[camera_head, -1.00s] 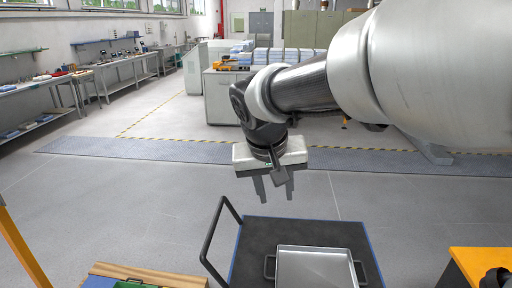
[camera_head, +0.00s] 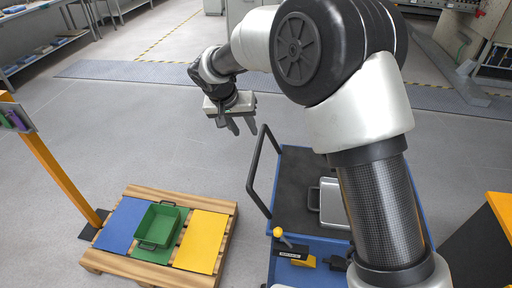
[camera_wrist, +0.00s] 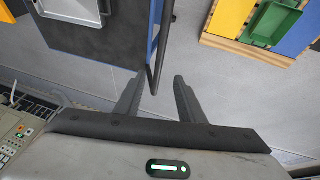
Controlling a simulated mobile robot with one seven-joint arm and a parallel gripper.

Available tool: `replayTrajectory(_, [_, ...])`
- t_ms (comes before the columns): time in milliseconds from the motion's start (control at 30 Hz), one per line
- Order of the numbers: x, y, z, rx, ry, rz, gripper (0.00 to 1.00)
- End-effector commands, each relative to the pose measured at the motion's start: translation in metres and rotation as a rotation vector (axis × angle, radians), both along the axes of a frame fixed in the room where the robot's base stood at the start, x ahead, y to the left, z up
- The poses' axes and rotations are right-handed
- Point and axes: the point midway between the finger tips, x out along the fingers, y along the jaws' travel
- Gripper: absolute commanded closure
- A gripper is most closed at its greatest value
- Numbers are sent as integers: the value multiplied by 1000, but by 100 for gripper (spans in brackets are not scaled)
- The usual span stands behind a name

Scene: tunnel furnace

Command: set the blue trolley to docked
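The blue trolley (camera_head: 289,176) stands at the lower centre of the head view, with a dark top, blue edges and a black loop handle (camera_head: 252,181) on its left side. A yellow-knobbed lever (camera_head: 278,233) and a small brake label are at its near end. My gripper (camera_head: 235,128) hangs above and to the left of the handle, fingers pointing down, open and empty. In the wrist view my gripper (camera_wrist: 159,86) has its fingers apart, with the black handle bar (camera_wrist: 161,48) showing beyond the gap. My arm hides the trolley's right part.
A metal tray (camera_head: 328,205) lies on the trolley. A wooden pallet (camera_head: 228,222) with blue, green and yellow panels and a green bin (camera_head: 160,224) stands to the left, near an orange post (camera_head: 55,165). A yellow-topped unit is at the right edge. The floor between pallet and trolley is clear.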

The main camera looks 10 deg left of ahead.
Motion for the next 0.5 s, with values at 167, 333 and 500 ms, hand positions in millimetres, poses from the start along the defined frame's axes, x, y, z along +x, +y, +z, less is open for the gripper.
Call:
replayTrajectory(167, [15,-7,-38,-2,5,-2,64])
replayTrajectory(333, [30,-14,-71,-3,4,-1,64])
replayTrajectory(500, [43,-19,-101,-1,4,-1,64])
